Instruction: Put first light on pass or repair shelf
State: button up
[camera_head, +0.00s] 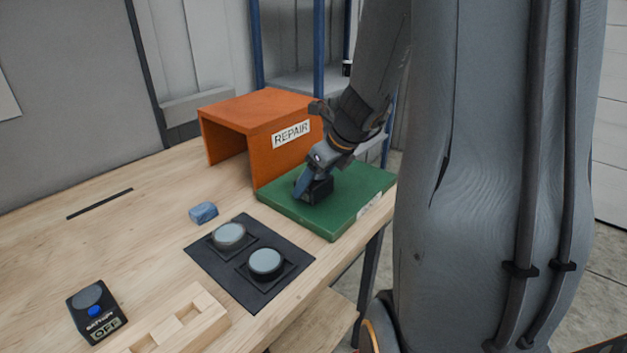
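The orange repair shelf (228,151) is a box open at the front, with a REPAIR label. A flat green platform (349,206) lies to its right, with a pale label on its front edge that I cannot read; it may be the pass shelf. My gripper (312,185) reaches down over the green platform. A small dark block (321,192), possibly a light, is at its fingertips, on or just above the green surface. The fingers partly hide it, and I cannot tell whether they grip it. A dark light-like unit (92,312) marked OFF lies at the lower left.
A black mat (249,295) carries two round grey discs (229,235) in square frames. A blue lump (203,212) lies behind it. A slotted wooden holder (205,319) is at the front edge. The left of the bench is mostly clear. My arm blocks the right side.

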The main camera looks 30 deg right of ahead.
jog(key=o, duration=0.3)
jog(key=shift+o, duration=0.2)
jog(key=shift+r, duration=0.1)
jog(key=shift+r, duration=0.3)
jog(key=p+v, duration=0.2)
jog(key=v, duration=0.9)
jog(key=shift+s+r, duration=0.2)
jog(key=shift+s, duration=0.05)
jog(key=shift+d, duration=0.15)
